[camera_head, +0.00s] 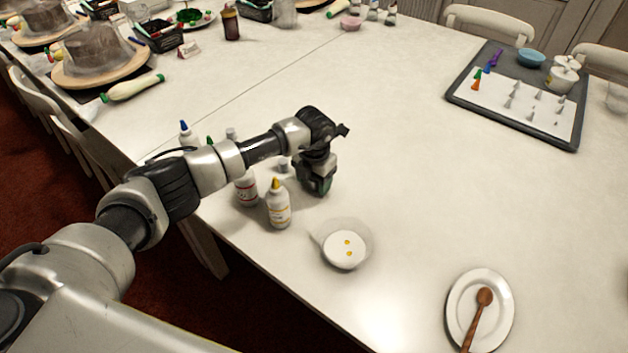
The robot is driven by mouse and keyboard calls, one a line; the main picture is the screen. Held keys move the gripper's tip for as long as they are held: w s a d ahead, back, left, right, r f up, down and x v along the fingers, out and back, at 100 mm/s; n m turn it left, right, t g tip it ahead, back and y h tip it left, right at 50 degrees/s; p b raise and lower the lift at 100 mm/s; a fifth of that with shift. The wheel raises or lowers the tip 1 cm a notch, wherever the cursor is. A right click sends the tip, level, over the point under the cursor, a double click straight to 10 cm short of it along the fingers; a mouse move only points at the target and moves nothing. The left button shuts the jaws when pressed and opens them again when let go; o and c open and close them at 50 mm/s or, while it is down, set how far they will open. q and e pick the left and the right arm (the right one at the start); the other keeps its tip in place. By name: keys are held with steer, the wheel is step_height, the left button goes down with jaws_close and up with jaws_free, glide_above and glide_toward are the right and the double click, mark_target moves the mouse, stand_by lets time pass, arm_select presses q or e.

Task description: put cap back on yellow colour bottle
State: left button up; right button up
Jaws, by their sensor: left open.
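The yellow colour bottle (279,209) is white with a yellow tip and stands upright near the table's front edge. My left gripper (317,188) points down just right of and behind it, apart from it, with nothing visibly held. Its fingertips are dark and small, so the gap between them is hard to see. A small pale piece (284,164) shows just left of the gripper, behind the bottle; I cannot tell if it is the cap. My right gripper is not in view.
A white bottle with red marking (247,190) stands left of the yellow one, its top hidden by my arm. A blue-tipped bottle (187,133) stands behind my arm. A bowl with yellow drops (368,236) and a plate with a wooden spoon (508,300) lie right. The table's middle is clear.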

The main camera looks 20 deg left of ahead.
arm_select(q)
steer(key=c, duration=1)
steer(key=shift+c, duration=0.2)
steer(key=shift+r, duration=0.1)
steer(key=shift+r, duration=0.55)
step_height(320, 180, up, 3)
steer(key=shift+f, duration=0.15)
steer(key=s+d+r, duration=0.7)
steer(key=s, duration=0.1)
steer(key=shift+s+d+b, duration=0.35)
steer(key=shift+d+b, duration=0.05)
steer(key=shift+b, duration=0.05)
